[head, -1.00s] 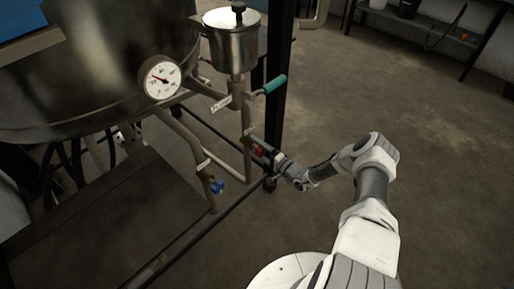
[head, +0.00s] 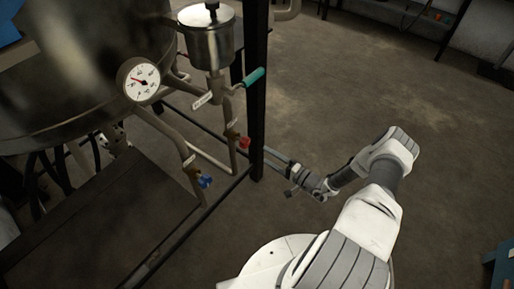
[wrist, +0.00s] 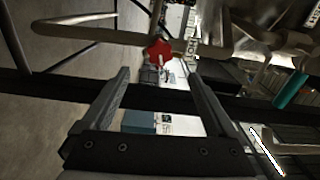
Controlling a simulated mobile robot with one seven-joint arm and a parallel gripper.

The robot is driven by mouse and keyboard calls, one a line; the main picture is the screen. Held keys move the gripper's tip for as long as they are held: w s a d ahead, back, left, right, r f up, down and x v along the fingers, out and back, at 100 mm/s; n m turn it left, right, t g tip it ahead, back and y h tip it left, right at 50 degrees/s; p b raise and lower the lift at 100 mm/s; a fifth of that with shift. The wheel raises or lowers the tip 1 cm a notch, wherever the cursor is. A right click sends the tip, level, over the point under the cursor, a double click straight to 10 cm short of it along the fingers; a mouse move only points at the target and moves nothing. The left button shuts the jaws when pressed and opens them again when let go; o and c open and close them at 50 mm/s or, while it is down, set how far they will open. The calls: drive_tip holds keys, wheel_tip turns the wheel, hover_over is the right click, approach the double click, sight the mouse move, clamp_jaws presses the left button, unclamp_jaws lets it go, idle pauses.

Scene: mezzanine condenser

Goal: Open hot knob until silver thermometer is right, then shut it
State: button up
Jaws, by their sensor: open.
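The silver-rimmed thermometer (head: 139,79) is on the tank at left in the head view. Its red needle points to the upper left; the numbers are too small to read. The red knob (head: 244,142), which I take as the hot knob, sits on a thin pipe below the metal pot. It also shows in the wrist view (wrist: 157,52), beyond my fingertips, with a small label beside it. My gripper (head: 267,153) is open and empty, apart from the knob, to its right in the head view. In the wrist view my gripper (wrist: 158,78) has its fingers spread below the knob.
A blue knob (head: 205,181) is on the lower-left pipe. A teal-handled lever (head: 255,77) sticks out above the red knob. A black post (head: 257,100) stands between the knob and my arm in the head view. The floor (head: 350,90) at right is clear.

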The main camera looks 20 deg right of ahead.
drive_tip(key=shift+v, duration=1.5)
idle(6.5)
